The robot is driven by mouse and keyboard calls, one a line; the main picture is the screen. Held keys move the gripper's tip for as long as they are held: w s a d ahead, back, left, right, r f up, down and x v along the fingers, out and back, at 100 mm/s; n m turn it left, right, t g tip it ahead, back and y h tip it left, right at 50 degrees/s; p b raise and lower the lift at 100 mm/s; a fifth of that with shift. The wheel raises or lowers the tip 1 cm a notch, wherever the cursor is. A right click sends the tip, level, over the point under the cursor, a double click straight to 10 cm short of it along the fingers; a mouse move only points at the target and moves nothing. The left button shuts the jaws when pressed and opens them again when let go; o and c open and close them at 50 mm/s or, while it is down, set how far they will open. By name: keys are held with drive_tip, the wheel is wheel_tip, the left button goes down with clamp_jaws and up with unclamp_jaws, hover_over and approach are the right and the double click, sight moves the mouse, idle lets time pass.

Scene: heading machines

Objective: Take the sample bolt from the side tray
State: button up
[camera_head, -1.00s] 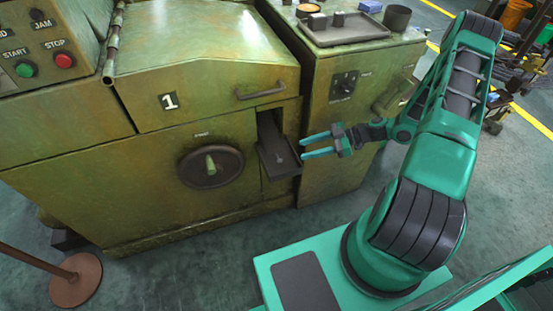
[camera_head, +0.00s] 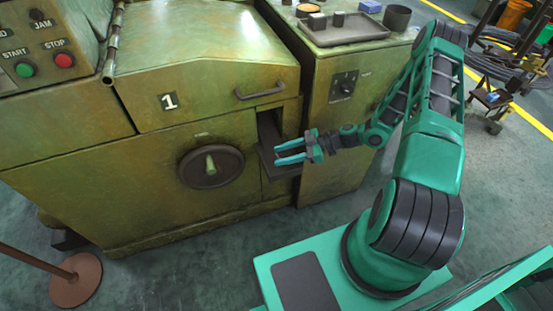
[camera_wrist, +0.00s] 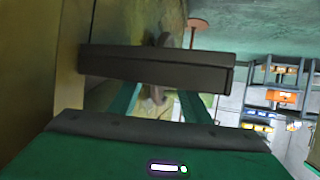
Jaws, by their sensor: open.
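The side tray (camera_head: 285,173) is a dark shallow tray sticking out of a slot low in the green machine. My gripper (camera_head: 277,154) is open over the tray, its two teal fingers pointing left. The sample bolt is hidden behind the fingers in the head view. In the wrist view, the tray's dark edge (camera_wrist: 155,68) crosses in front of my finger ends. A small pale grey shape shows between the fingers there, but I cannot tell for sure that it is the bolt.
The machine's round dial (camera_head: 210,166) is left of the tray, and a cover handle (camera_head: 261,91) is above it. A flat metal tray (camera_head: 343,33) and a dark cup (camera_head: 397,17) stand on the cabinet top. A brown post base (camera_head: 76,280) stands on the floor at left.

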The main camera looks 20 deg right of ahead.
drive_tip(key=c, duration=0.8)
